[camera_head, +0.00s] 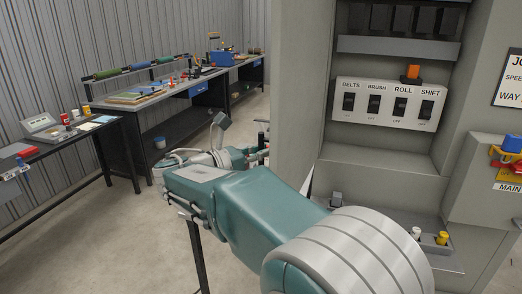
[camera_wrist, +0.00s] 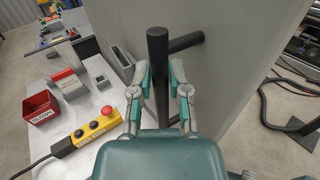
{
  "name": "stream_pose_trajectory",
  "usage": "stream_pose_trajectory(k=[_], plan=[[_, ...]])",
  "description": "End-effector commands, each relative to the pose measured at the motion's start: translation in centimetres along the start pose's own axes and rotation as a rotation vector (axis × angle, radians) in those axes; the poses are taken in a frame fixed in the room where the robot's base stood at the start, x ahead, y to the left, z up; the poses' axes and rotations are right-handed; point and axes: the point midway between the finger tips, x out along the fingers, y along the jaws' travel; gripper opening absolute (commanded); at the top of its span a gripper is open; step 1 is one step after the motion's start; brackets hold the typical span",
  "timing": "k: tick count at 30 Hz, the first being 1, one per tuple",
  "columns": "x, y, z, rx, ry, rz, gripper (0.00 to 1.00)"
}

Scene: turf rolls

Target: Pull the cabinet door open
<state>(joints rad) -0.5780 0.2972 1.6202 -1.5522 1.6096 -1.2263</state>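The cabinet door (camera_wrist: 225,65) is the broad grey panel at the right of the wrist view. A black bar handle (camera_wrist: 158,50) stands off it on a short post. My gripper (camera_wrist: 160,80) has one finger on each side of this bar. The fingers angle inward and look closed on the bar, with little or no gap. The lower part of the bar is partly hidden by my gripper.
In the wrist view a pale worktop at left holds a yellow button box (camera_wrist: 97,128) with a red knob and a red bin (camera_wrist: 40,107). Cables lie on the floor at right. In the head view benches (camera_head: 185,95) line the far wall, with open floor before them.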

Motion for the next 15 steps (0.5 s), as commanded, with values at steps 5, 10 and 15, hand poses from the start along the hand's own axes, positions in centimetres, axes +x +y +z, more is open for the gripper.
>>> stream_pose_trajectory(k=[5, 10, 15], plan=[[-0.06, 0.06, 0.01, 0.000, -0.002, 0.001, 0.54], [0.02, 0.00, 0.11, 0.002, -0.003, 0.001, 0.54], [-0.74, 0.04, 0.13, 0.002, -0.003, 0.003, 0.54]])
